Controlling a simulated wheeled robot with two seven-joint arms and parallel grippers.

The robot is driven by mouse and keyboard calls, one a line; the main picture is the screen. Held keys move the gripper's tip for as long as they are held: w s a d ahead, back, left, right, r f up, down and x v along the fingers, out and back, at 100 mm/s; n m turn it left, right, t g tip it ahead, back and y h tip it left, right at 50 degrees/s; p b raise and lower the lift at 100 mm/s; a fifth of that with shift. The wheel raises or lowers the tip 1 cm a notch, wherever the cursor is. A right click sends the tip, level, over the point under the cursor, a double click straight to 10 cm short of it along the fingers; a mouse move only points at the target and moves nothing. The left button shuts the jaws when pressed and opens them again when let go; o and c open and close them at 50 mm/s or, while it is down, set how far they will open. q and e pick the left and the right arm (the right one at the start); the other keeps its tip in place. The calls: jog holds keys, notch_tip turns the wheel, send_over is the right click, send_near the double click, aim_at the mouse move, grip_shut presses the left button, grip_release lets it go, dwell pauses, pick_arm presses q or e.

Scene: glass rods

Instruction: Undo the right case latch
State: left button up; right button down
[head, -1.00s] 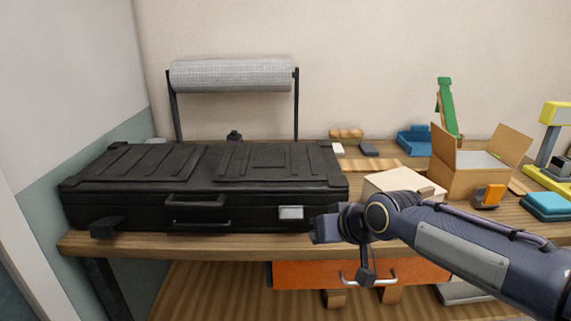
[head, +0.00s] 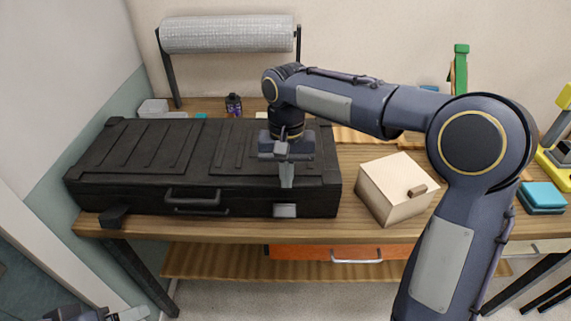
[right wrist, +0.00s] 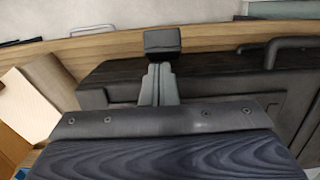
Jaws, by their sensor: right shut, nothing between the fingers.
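The black case (head: 205,155) lies closed on the bench. Its right latch (head: 285,210) is a pale plate at the right of the front face; in the right wrist view it appears as a dark block (right wrist: 162,42) just past the fingertips. The left latch (head: 113,216) juts out as a dark block at the front left. My right gripper (head: 287,187) points down, shut and empty, its tips just above the right latch in the picture; I cannot tell if they touch it. The fingers show in the right wrist view (right wrist: 158,85). My left gripper (head: 128,314) is partly cut off at the bottom left.
The case handle (head: 194,197) sits between the latches. A beige box (head: 397,190) stands right of the case. A wrapping roll (head: 227,34) stands behind it. An orange drawer (head: 300,252) with a handle is under the bench. Blue items (head: 541,196) lie at the right.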

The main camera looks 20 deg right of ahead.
aim_at(286, 217)
jog(key=shift+s+f, duration=0.2)
jog(key=shift+f, duration=1.2)
jog(key=shift+s+f, duration=0.2)
jog(key=shift+f, duration=1.15)
jog(key=shift+a+f, duration=0.1)
jog(key=shift+f, duration=0.05)
jog(key=shift+s+f+t+b, duration=0.2)
jog(key=shift+t+b, duration=0.2)
jog(key=shift+b, duration=0.45)
jog(key=s+t+b, duration=0.1)
jog(key=b, duration=0.2)
jog(key=s+f+t+h+b, duration=0.1)
jog(key=t+b, duration=0.1)
jog(key=b, duration=0.1)
jog(key=s+a+f+t+b, duration=0.1)
jog(key=t+b, duration=0.1)
jog(key=b, duration=0.2)
jog(key=shift+s+f+h, duration=0.15)
jog(key=shift+h, duration=0.15)
jog(key=shift+s+a+f+b, duration=0.1)
jog(key=shift+s+b, duration=0.15)
jog(key=shift+b, duration=0.25)
jog(key=shift+w, duration=0.1)
